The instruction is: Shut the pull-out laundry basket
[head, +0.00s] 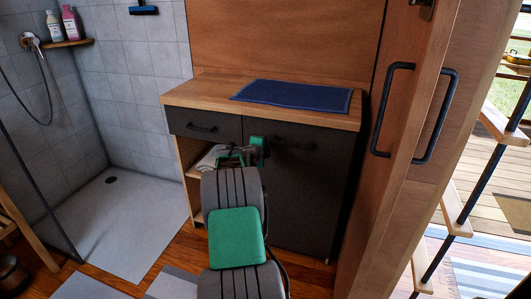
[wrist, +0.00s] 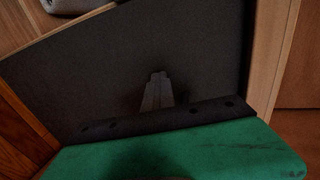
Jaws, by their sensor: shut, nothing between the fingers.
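The pull-out laundry basket appears to be the large dark front (head: 310,195) on the right of the cabinet, with a dark bar handle (head: 295,145) near its top. It looks about flush with the cabinet under the countertop; I cannot tell whether a small gap is left. My gripper (head: 268,148) is at the upper left part of this front, just left of the handle, and partly hides it. In the wrist view my shut, empty fingers (wrist: 157,91) point at a plain dark panel (wrist: 100,75). I cannot tell whether they touch it.
A wooden countertop (head: 200,92) with a blue mat (head: 292,95) tops the cabinet. Left of the front are a dark drawer (head: 203,125) and an open shelf with a folded towel (head: 212,157). A wooden door (head: 415,120) with black handles stands close on the right. A shower floor (head: 125,215) lies left.

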